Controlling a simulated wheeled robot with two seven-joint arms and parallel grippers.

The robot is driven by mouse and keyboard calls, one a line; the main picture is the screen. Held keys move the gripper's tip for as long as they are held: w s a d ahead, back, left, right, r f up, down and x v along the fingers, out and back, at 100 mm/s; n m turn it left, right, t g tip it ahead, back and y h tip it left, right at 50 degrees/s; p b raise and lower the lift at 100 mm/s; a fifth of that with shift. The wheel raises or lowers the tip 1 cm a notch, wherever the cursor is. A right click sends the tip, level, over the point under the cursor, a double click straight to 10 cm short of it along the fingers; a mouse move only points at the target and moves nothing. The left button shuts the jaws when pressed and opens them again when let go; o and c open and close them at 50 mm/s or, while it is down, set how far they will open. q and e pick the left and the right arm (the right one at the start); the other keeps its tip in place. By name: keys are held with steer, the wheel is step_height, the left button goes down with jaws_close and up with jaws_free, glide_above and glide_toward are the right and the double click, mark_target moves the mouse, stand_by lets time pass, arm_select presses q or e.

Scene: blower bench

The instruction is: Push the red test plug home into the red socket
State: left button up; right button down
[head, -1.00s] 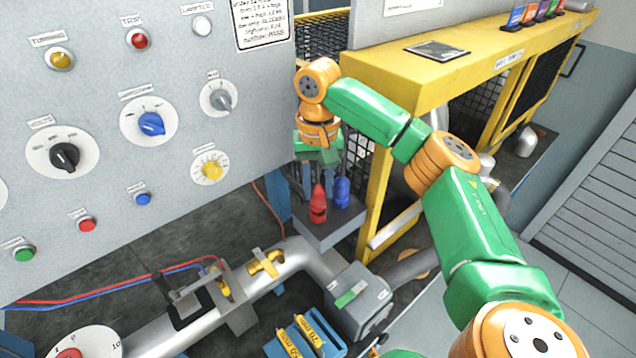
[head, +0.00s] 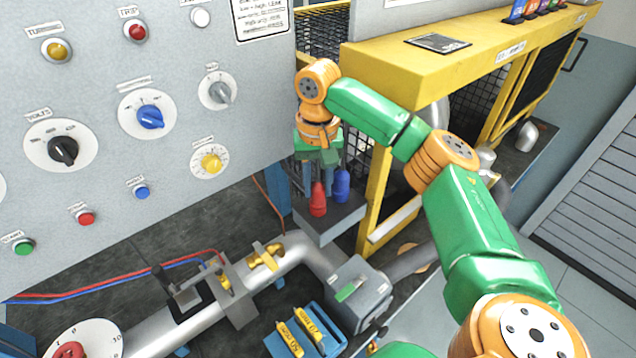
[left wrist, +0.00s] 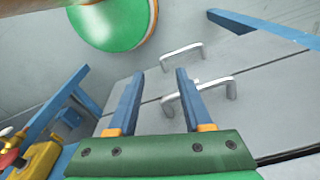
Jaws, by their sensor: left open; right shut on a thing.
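The red test plug (head: 317,201) stands upright at the top of a grey box (head: 345,213) in the head view. My right gripper (head: 317,183) points down and is shut on the plug's upper part. The red socket cannot be made out; the plug and gripper cover that spot, and I cannot tell how deep the plug sits. A blue plug (head: 342,186) stands close beside, to the right. My left gripper (left wrist: 160,74) is open and empty in the left wrist view, in front of grey panels with metal handles.
A panel of knobs and buttons (head: 100,180) rises left of the right gripper. A yellow frame (head: 374,200) with mesh stands close to its right. Below run a silver pipe (head: 150,335) and a blue tray (head: 305,333) with yellow labelled pieces.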

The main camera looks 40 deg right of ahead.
mark_target(318, 168)
steer(key=shift+f, duration=0.35)
stand_by(0.5)
steer(key=c, duration=0.5)
jaws_free()
steer(key=shift+r, duration=0.2)
step_height(318, 168, up, 7)
steer(key=shift+f, duration=0.1)
